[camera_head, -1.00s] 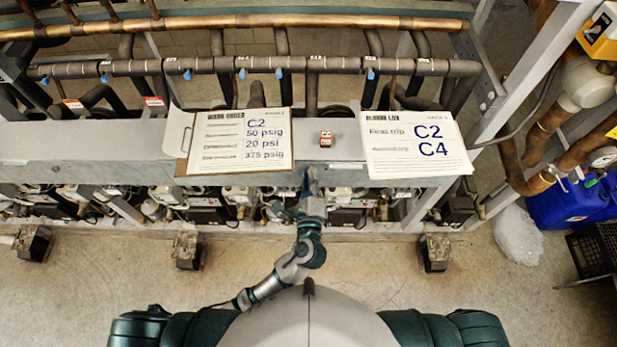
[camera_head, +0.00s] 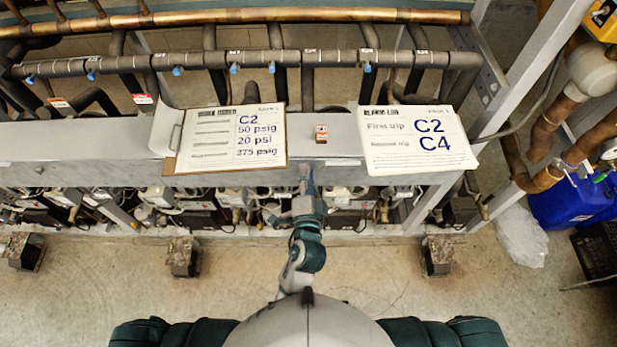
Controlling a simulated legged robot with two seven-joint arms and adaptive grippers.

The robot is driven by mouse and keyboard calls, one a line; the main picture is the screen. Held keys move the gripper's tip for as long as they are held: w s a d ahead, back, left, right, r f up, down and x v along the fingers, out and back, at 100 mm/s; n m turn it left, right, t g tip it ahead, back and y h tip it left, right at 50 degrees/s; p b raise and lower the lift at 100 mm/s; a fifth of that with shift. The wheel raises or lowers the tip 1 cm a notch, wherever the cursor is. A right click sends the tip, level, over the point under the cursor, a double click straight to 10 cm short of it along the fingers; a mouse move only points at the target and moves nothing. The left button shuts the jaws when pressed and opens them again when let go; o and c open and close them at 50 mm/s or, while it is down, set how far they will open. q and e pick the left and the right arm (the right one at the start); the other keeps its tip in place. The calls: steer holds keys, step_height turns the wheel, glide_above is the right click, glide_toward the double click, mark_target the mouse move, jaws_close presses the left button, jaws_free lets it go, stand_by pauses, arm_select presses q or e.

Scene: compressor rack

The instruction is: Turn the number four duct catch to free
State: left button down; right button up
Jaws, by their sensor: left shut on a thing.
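The grey duct (camera_head: 90,150) runs across the view as a long flat box in front of the pipe rack. My left gripper (camera_head: 304,174) reaches straight ahead to the duct's near edge, between the two paper boards. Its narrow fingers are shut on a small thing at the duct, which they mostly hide. It sits where a duct catch could be, but its number and the way it is turned cannot be read. My right gripper is not in view.
A work order clipboard (camera_head: 228,140) lies left of my gripper and an alarm log sheet (camera_head: 417,139) right of it. A small red-and-white block (camera_head: 321,134) sits on the duct just beyond. Compressors fill the space below the duct. A blue container (camera_head: 570,203) stands at right.

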arm_select(q)
steer(key=n, duration=0.1)
steer(key=n+b, duration=0.1)
steer(key=n, duration=0.1)
steer(key=shift+a+f, duration=0.15)
steer(key=shift+f, duration=0.2)
stand_by(0.4)
